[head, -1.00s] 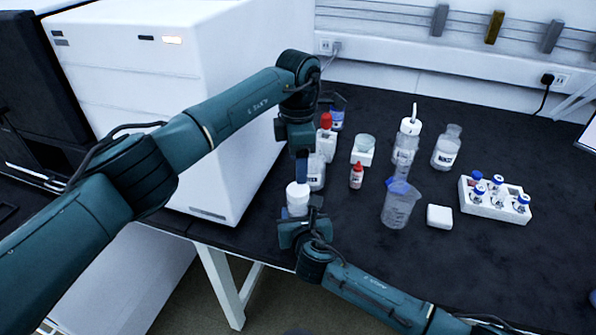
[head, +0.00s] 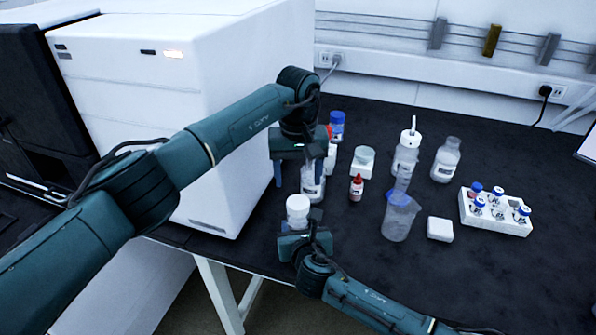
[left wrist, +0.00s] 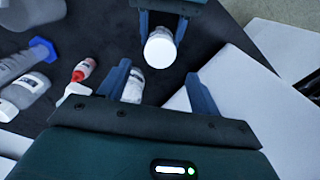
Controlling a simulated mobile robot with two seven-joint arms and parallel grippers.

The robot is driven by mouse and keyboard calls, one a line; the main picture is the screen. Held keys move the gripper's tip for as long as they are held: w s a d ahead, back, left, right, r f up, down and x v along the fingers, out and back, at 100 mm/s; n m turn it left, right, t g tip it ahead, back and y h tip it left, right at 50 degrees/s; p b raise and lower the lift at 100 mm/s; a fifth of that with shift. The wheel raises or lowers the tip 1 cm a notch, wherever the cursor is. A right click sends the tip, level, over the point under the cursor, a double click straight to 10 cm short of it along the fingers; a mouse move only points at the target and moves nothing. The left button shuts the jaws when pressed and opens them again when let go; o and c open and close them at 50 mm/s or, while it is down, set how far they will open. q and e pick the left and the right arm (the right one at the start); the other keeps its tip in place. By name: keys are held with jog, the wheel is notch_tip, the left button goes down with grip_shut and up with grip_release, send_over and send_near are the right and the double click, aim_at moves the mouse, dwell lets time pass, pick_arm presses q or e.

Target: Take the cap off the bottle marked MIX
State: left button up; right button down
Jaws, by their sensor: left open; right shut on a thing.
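A small bottle with a white cap (head: 298,203) stands upright in my right gripper (head: 303,232), near the table's front edge. Its cap is on, and its label is hidden, so I cannot read MIX on it. The white cap also shows in the left wrist view (left wrist: 160,50), between the right gripper's fingers. My left gripper (head: 299,181) is open and empty, above and a little behind the cap, not touching it. In the left wrist view my left fingers (left wrist: 158,73) are spread wide, with the cap just beyond them.
A labelled clear bottle (head: 312,182) stands close behind the held one. A red-capped dropper bottle (head: 356,187), a beaker (head: 399,218) and a white block (head: 440,229) are to the right. A vial rack (head: 495,215) is farther right. A large white instrument (head: 235,110) limits room on the left.

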aim_at(298, 202)
pick_arm(q)
notch_tip(298, 202, down, 8)
jog(key=shift+r, duration=0.2)
jog(key=shift+c, duration=0.3)
